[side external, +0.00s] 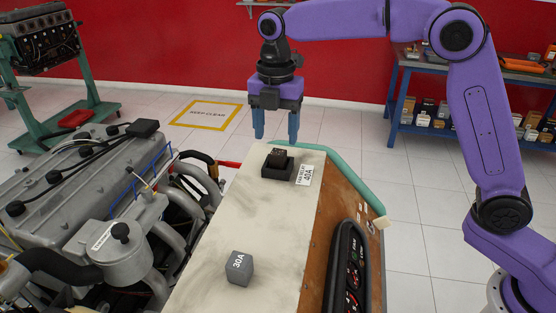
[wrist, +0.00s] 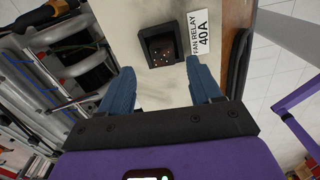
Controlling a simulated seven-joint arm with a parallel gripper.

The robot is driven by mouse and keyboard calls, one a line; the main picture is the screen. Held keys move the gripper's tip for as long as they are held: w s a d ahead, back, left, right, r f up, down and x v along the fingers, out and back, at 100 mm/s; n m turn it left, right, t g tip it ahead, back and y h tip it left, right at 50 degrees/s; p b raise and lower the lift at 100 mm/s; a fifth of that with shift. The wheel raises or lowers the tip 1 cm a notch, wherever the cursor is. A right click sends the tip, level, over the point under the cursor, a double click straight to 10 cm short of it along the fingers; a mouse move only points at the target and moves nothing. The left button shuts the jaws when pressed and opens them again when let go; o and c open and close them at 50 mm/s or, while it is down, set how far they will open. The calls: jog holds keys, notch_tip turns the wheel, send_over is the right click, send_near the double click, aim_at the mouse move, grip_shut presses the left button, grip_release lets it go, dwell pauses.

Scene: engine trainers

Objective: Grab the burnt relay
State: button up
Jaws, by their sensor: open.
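The burnt relay (side external: 278,156) is a small dark block, seated in a black socket (side external: 270,172) at the far end of the pale panel top. In the wrist view the relay (wrist: 164,49) shows a dark top with orange-brown specks inside the socket's rim. A label (side external: 304,175) reading "FAN RELAY 40A" lies beside the socket. My gripper (side external: 276,136) is open and empty, pointing down, with its blue fingers above the relay's level. In the wrist view the fingertips (wrist: 160,70) are spread, with the relay ahead of the gap between them. No contact shows.
A grey cube marked 30A (side external: 239,269) sits at the near part of the panel top (side external: 205,245). A grey engine (side external: 70,190) with hoses stands left. A green tube (side external: 340,170) runs along the panel's far right edge. The middle of the panel top is clear.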

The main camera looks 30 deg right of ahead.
aim_at(278, 152)
jog(key=shift+s+d+f, duration=0.15)
jog(key=shift+f, duration=2.55)
jog(key=shift+c, duration=0.3)
jog(key=c, duration=1.1)
jog(key=shift+r, duration=0.1)
